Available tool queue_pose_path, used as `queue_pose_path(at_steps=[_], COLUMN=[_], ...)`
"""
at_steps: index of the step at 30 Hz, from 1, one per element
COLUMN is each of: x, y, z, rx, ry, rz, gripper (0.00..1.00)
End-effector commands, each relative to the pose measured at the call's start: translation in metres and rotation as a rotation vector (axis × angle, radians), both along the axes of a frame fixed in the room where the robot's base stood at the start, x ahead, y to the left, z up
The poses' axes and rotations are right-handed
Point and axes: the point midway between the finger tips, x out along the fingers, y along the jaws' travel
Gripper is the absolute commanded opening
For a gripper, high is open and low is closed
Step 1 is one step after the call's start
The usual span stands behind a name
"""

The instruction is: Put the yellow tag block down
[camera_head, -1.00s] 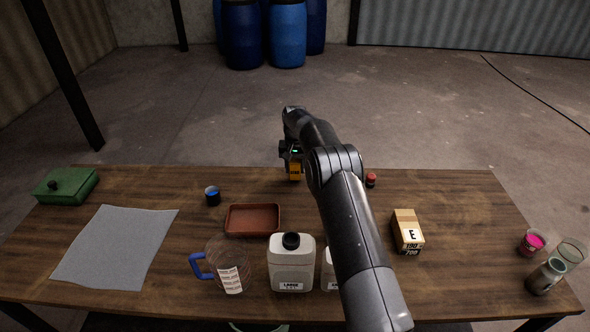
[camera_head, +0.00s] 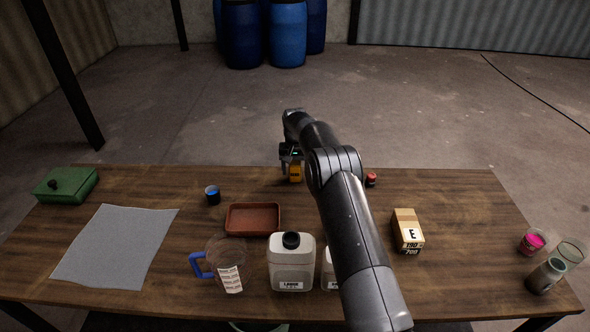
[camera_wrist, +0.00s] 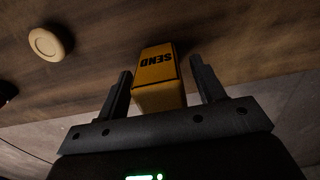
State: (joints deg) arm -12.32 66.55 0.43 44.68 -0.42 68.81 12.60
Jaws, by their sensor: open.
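The yellow tag block (camera_head: 295,173) stands on the wooden table near its far edge, partly hidden by my gripper and arm. In the wrist view the yellow tag block (camera_wrist: 157,75) shows dark "SEND" lettering and sits between my two fingers. My gripper (camera_wrist: 160,85) is open, with a visible gap between the block and the right finger and a narrower one on the left. In the head view my gripper (camera_head: 290,160) is at the far edge of the table, around the block.
A red-capped item (camera_head: 371,180) stands right of my arm; a round pale top (camera_wrist: 49,43) shows in the wrist view. A grey sheet (camera_head: 115,247) lies left.

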Motion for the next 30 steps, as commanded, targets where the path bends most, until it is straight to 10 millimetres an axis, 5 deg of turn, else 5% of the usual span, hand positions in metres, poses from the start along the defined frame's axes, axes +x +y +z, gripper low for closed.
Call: queue_pose_path(at_steps=[18, 30], x=[0.001, -0.002], y=[0.0, -0.003], z=[0.108, 0.132], rx=[0.001, 0.002], ry=[-0.003, -0.009], rz=[0.0, 0.0], gripper=[0.62, 0.62])
